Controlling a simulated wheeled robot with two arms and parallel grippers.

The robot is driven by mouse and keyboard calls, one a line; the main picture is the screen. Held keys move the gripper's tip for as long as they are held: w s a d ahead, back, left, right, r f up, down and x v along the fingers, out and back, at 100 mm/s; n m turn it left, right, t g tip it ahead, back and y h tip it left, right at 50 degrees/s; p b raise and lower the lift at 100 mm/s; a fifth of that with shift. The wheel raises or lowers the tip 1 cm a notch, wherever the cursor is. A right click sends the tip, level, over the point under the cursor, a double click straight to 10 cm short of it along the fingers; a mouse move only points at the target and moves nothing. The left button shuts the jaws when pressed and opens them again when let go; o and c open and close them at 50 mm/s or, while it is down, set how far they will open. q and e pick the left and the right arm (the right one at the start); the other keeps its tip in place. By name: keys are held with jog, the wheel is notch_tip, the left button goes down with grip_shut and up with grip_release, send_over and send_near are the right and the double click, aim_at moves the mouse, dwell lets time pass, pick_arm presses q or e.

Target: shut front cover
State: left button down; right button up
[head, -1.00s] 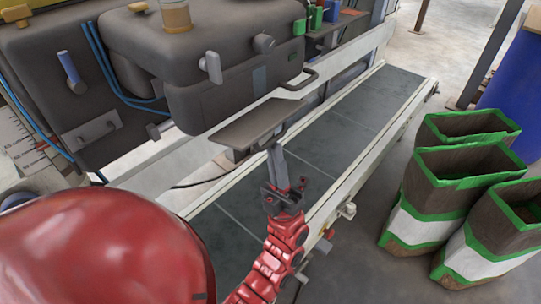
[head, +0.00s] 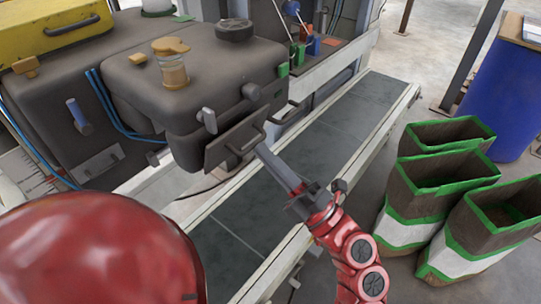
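The front cover (head: 222,146) is a flat grey-brown panel at the lower front of the bagger's dark body (head: 190,92). It is tilted up steeply and stands a little off the body, not flush with it. A dark bar handle (head: 246,143) is on its outer face.
A long dark conveyor (head: 330,130) with pale rails runs below the cover. Several open bags with green edges (head: 430,185) stand at the right, with a blue barrel (head: 500,90) behind. A yellow box (head: 50,32) is at the upper left.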

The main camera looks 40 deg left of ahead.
pick_arm(q)
jog(key=shift+a+r+p, duration=0.45)
jog(key=shift+a+r, duration=0.25)
jog(key=shift+r, duration=0.35)
jog(key=shift+r, duration=0.15)
